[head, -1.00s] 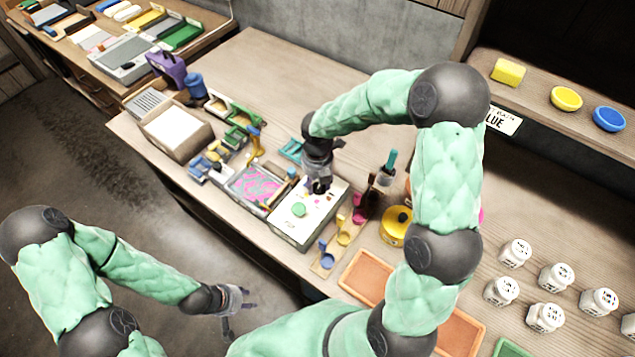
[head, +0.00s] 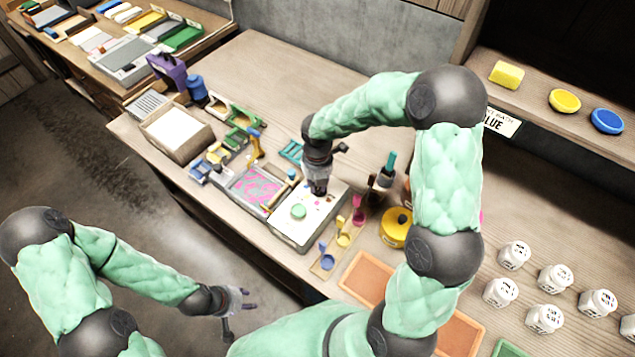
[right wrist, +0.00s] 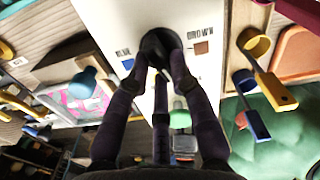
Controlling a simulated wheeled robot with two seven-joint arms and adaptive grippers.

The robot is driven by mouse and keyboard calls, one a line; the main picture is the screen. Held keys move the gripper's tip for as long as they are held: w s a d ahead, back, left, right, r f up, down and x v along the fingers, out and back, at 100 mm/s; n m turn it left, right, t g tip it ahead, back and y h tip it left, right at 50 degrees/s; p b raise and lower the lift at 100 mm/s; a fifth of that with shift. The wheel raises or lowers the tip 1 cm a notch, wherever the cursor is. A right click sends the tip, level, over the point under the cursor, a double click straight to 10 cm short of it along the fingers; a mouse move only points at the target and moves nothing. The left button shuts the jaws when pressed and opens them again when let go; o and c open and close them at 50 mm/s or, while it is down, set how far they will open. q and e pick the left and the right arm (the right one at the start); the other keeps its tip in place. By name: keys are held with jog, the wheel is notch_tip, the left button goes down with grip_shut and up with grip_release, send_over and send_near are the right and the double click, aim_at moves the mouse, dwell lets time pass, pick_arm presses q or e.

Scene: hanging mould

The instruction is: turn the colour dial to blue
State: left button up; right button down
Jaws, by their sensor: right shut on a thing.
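The white dial box (head: 290,232) stands on the bench with a green round button (head: 299,212) on top. My left gripper (head: 245,305) is open and empty, away from the bench.
A tray with pink marbling (head: 258,188) lies left of the box. Small scoops (head: 343,238), a yellow pot (head: 396,227) and a dropper bottle (head: 386,172) stand close on the right. White jars (head: 514,255) are further right. The back of the bench (head: 270,75) is clear.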

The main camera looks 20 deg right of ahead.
jog(key=m, duration=0.4)
jog(key=shift+w+p, duration=0.15)
jog(key=shift+p, duration=0.25)
jog(key=m, duration=0.5)
jog(key=shift+w, duration=0.1)
jog(key=m, duration=0.4)
jog(key=shift+w+d, duration=0.1)
jog(key=shift+d, duration=0.1)
jog(key=m+b, duration=0.1)
jog(key=m, duration=0.4)
jog(key=shift+d, duration=0.1)
jog(key=shift+m, duration=0.3)
jog(key=c, duration=1.1)
grip_release()
